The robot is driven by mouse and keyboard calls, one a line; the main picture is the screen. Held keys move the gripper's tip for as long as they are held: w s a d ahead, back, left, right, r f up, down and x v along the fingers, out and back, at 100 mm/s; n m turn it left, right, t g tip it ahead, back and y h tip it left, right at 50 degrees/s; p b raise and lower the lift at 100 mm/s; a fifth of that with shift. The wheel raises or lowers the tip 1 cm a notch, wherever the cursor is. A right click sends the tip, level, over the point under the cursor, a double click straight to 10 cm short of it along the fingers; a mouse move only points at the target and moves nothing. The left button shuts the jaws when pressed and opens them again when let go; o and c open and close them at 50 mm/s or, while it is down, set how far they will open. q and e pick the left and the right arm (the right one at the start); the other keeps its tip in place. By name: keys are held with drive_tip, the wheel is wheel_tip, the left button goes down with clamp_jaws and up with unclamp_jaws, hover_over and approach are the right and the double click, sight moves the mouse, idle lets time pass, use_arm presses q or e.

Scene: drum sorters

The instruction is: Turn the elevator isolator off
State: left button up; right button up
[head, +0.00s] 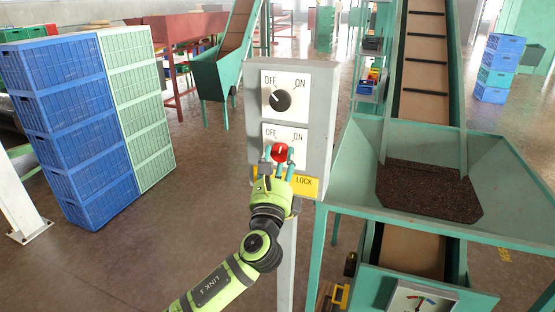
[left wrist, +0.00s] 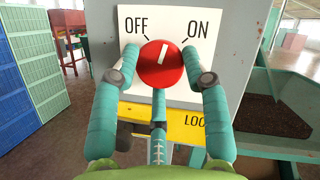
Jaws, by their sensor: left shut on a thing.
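The red isolator knob (left wrist: 162,66) sits on the lower white plate marked OFF at upper left and ON at upper right. Its white pointer stands nearly upright, leaning slightly to the right, between the two marks. In the head view the knob (head: 280,153) is on the grey switch box (head: 318,120). My left gripper (left wrist: 160,62) is shut on the knob, with a teal finger on each side and a third finger below. It also shows in the head view (head: 278,160). My right gripper is not in view.
A black knob (head: 280,99) with its pointer toward OFF is above. A yellow LOCK plate (head: 306,186) is below. A green hopper (head: 510,200) with a conveyor (head: 422,60) stands close on the right. Stacked blue crates (head: 75,120) stand left, with open floor between.

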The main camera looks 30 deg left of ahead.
use_arm(q)
drive_tip(key=n+g+y+p, duration=0.1)
drive_tip(key=n, duration=0.2)
drive_tip(key=shift+d+n, duration=0.15)
drive_tip(key=shift+n, duration=0.25)
drive_tip(key=n+g+y+p, duration=0.1)
drive_tip(key=n, duration=0.2)
drive_tip(key=shift+d+r+g, duration=0.1)
drive_tip(key=shift+r+g, duration=0.05)
drive_tip(key=shift+g, duration=0.25)
drive_tip(key=n+g+p, duration=0.1)
drive_tip(key=n+p, duration=0.1)
drive_tip(key=n, duration=0.1)
drive_tip(key=shift+w+r, duration=0.1)
drive_tip(key=shift+r, duration=0.05)
drive_tip(key=shift+n+g+h+p, duration=0.3)
drive_tip(key=shift+n+g+p, duration=0.5)
drive_tip(key=shift+n+p, duration=0.95)
drive_tip(key=shift+n+b, duration=0.3)
drive_tip(key=shift+n, duration=0.15)
drive_tip(key=o, duration=1.2)
drive_tip(key=shift+w+d, duration=0.1)
drive_tip(key=shift+c, duration=0.2)
drive_tip(key=shift+r, duration=0.1)
